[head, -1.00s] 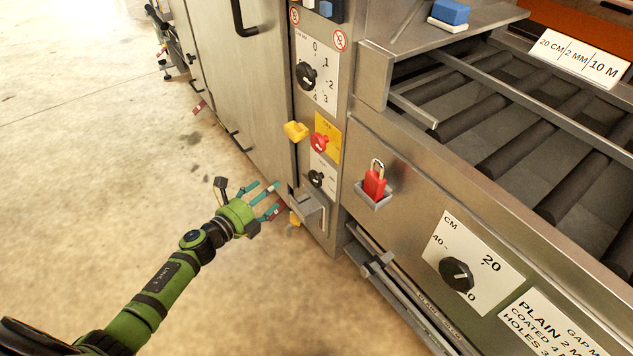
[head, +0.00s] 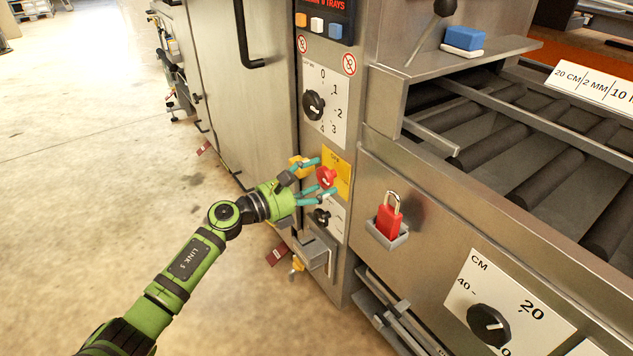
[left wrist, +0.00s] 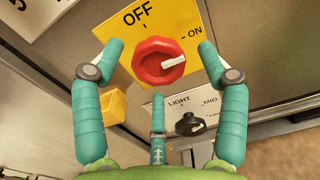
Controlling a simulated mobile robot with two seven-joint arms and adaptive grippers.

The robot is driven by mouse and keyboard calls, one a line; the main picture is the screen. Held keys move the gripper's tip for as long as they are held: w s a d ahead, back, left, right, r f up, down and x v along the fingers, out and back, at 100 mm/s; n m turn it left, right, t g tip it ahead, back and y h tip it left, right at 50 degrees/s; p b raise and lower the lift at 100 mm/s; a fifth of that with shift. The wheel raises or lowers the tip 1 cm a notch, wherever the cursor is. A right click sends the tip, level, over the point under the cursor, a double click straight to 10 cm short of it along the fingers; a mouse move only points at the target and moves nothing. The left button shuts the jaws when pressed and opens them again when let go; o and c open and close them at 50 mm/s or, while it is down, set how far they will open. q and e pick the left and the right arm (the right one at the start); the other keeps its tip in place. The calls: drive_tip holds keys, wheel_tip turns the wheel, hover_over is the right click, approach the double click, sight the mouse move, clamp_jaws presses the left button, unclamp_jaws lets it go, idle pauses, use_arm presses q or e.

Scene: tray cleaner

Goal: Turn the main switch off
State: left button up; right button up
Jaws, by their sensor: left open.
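The main switch is a red knob (head: 326,177) on a yellow plate (head: 341,157) on the machine's narrow front panel. In the left wrist view the knob (left wrist: 158,62) has a white pointer aimed right, on the ON side; OFF is printed at the top of the plate (left wrist: 193,17). My left gripper (head: 323,176) is open, with teal fingertips on either side of the knob and a third finger below it. In the left wrist view gaps show between the fingers and the knob. My right gripper is not in view.
A numbered black dial (head: 314,105) sits above the switch and a small light knob (head: 321,216) below it. A yellow block (head: 297,163) sticks out at the left. A red padlock (head: 388,221) stands in a holder at the right. Open floor lies left.

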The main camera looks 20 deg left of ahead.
use_arm(q)
drive_tip(key=shift+c, duration=0.4)
drive_tip(key=c, duration=1.1)
